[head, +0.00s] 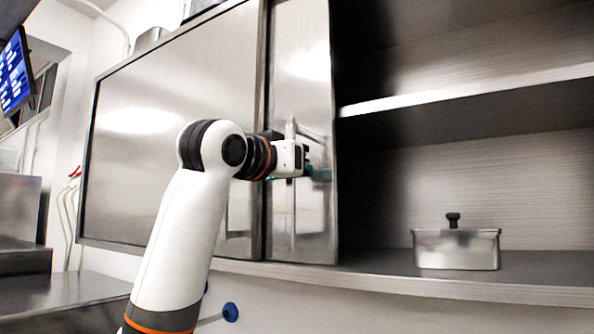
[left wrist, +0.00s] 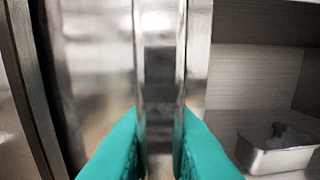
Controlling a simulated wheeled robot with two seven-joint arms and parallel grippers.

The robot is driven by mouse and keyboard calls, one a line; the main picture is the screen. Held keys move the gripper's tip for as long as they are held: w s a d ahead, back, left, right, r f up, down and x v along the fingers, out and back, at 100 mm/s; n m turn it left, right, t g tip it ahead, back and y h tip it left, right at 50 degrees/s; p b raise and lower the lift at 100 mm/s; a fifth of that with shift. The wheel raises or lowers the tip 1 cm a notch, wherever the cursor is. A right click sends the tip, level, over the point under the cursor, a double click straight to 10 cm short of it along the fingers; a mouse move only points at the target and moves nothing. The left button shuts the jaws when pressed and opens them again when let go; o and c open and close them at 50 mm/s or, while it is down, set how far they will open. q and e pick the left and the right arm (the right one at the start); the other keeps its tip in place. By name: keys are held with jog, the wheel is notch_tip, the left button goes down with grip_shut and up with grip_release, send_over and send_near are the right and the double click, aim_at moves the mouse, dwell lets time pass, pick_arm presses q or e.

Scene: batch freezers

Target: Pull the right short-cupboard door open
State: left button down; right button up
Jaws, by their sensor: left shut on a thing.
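The right cupboard door (head: 300,70) is a shiny metal panel; the compartment right of its edge stands open. It also shows in the left wrist view (left wrist: 95,60). Its upright bar handle (left wrist: 160,40) runs down the middle of the left wrist view. My left gripper (head: 312,172) is at the door front, shut on the handle, with one teal finger on each side of the bar in the left wrist view (left wrist: 159,135). In the head view the gripper partly hides the handle. My right gripper is in neither view.
A wide metal door panel (head: 160,130) lies left of the right door. The open compartment has a middle shelf (head: 470,108), and a lidded metal pan (head: 456,252) stands on its floor. A blue screen (head: 15,72) hangs at far left.

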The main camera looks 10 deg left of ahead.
pick_arm(q)
jog(key=shift+w+a+f, duration=0.1)
jog(key=shift+w+a, duration=0.05)
jog(key=shift+a, duration=0.1)
jog(key=c, duration=1.4)
grip_release()
jog(key=b+v, duration=0.6)
jog(key=v, duration=0.6)
jog(key=shift+b, duration=0.4)
